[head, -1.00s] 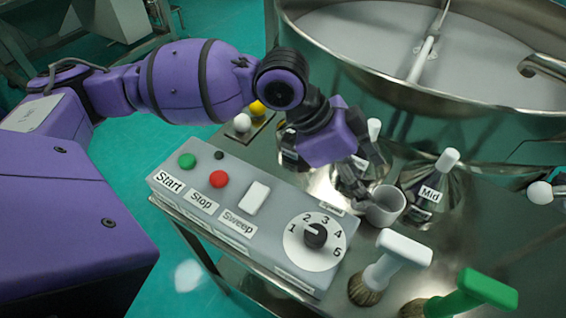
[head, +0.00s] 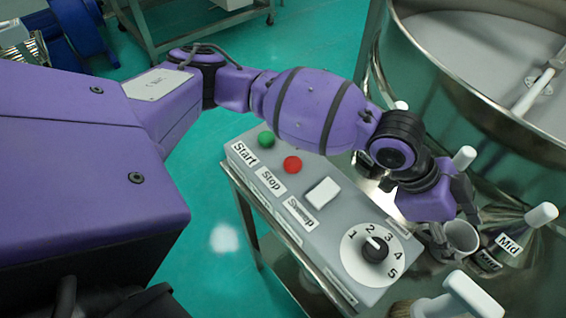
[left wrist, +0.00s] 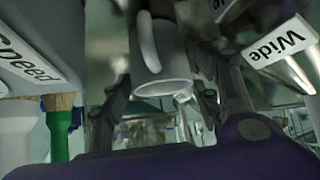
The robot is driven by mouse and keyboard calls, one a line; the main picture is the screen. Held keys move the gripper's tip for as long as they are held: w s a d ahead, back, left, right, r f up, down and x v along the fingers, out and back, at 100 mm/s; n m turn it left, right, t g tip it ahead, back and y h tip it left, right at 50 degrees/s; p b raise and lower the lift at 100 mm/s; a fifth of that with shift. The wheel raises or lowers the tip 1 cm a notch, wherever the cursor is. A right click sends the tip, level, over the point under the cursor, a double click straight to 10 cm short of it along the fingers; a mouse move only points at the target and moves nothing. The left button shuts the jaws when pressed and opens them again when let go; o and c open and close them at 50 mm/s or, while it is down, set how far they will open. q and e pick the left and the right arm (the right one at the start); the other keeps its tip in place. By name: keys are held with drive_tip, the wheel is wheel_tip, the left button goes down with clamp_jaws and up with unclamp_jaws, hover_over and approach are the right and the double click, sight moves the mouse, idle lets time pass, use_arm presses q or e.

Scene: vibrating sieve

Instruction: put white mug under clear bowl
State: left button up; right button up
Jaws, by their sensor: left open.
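The white mug (head: 462,238) stands upright on the metal table, just right of the control box. My left gripper (head: 448,235) is low beside it, partly hidden by its own wrist. In the left wrist view, the mug (left wrist: 162,72) appears between the two open fingers (left wrist: 160,105), its rim towards the camera and its handle showing. I cannot tell whether either finger touches it. I cannot make out a clear bowl in any view. My right gripper is not in view.
The grey control box (head: 325,240) with buttons and a dial lies left of the mug. A cone labelled Mid (head: 510,243) stands close on the right. A white-handled brush (head: 465,298) is in front. The big metal sieve drum (head: 470,95) rises behind.

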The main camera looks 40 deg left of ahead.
use_arm(q)
drive_tip(key=shift+d+f, duration=0.25)
drive_tip(key=shift+f, duration=0.05)
drive_tip(key=shift+c, duration=0.5)
drive_tip(key=c, duration=0.9)
drive_tip(key=shift+r, duration=0.1)
